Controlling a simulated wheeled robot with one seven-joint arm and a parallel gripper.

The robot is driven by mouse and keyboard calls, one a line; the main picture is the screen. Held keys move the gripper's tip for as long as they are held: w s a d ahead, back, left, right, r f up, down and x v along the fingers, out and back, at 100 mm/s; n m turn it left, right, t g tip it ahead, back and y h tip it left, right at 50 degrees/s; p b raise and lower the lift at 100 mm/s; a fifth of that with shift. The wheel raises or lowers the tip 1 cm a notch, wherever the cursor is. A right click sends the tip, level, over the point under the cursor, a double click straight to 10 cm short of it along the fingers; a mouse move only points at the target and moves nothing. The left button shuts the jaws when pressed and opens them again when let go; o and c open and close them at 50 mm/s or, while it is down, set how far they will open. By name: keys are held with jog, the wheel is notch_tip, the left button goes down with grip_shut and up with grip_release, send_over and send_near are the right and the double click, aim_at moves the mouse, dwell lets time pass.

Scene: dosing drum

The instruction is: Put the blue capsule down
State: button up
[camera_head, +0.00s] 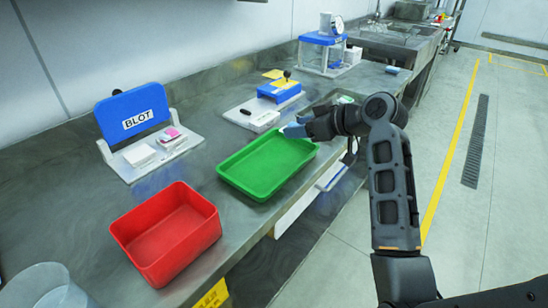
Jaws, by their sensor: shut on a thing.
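My gripper (296,127) is above the far right corner of the green tray (230,183), reaching in from the right. It is shut on a small light-blue piece at its tips, which I take as the blue capsule (293,131). The capsule is small and partly hidden by the fingers, so its exact shape and tilt cannot be told. The green tray looks empty.
An empty red bin (168,235) stands at the front of the bench. A blue BLOT stand (133,113) with small white boxes is behind it. A blue-topped device (279,90) sits beyond the green tray. Bare bench (100,220) lies left of the red bin.

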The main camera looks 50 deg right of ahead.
send_over(277, 168)
notch_tip(277, 168, down, 4)
jog(key=shift+d+r, duration=0.1)
jog(key=shift+f+p, duration=0.35)
jog(key=shift+f, duration=1.65)
jog(key=shift+f, duration=0.2)
jog(key=o, duration=1)
